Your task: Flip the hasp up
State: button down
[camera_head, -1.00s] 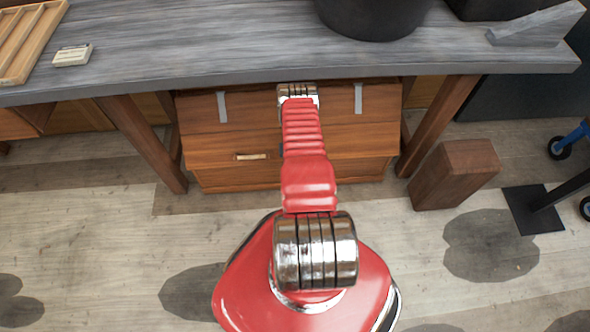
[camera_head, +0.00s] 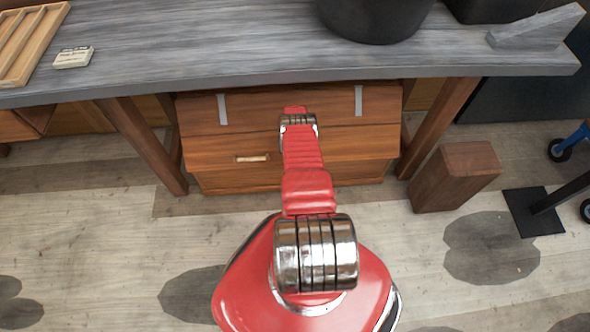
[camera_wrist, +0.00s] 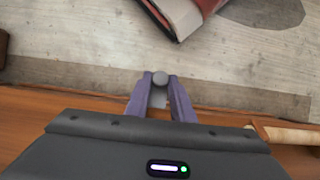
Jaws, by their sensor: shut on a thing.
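A wooden chest (camera_head: 350,142) stands under the grey bench. In the wrist view its brown front (camera_wrist: 25,120) lies below my gripper. My gripper (camera_wrist: 160,84) has its two purple fingers closed on the hasp (camera_wrist: 158,99), a small grey piece with a round knob at its end that shows between the fingertips. In the head view my red arm covers the middle of the chest, so the hasp and the fingers are hidden there. How far the hasp is turned is hard to tell.
Two grey straps (camera_head: 222,109) (camera_head: 358,100) lie on the chest's upper part. A wooden handle (camera_head: 252,157) is on its front, left of my arm. The bench top (camera_head: 200,50) overhangs the chest, with legs on both sides. A brown block (camera_head: 455,177) stands right.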

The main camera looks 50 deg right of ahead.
jog(key=shift+w+d+r, duration=0.1)
jog(key=shift+r, duration=0.25)
dwell(0.3)
jog(key=c, duration=1.5)
grip_release()
jog(key=shift+f, duration=0.1)
jog(key=shift+c, duration=0.2)
jog(key=shift+v, duration=3.7)
jog(key=shift+w, duration=0.1)
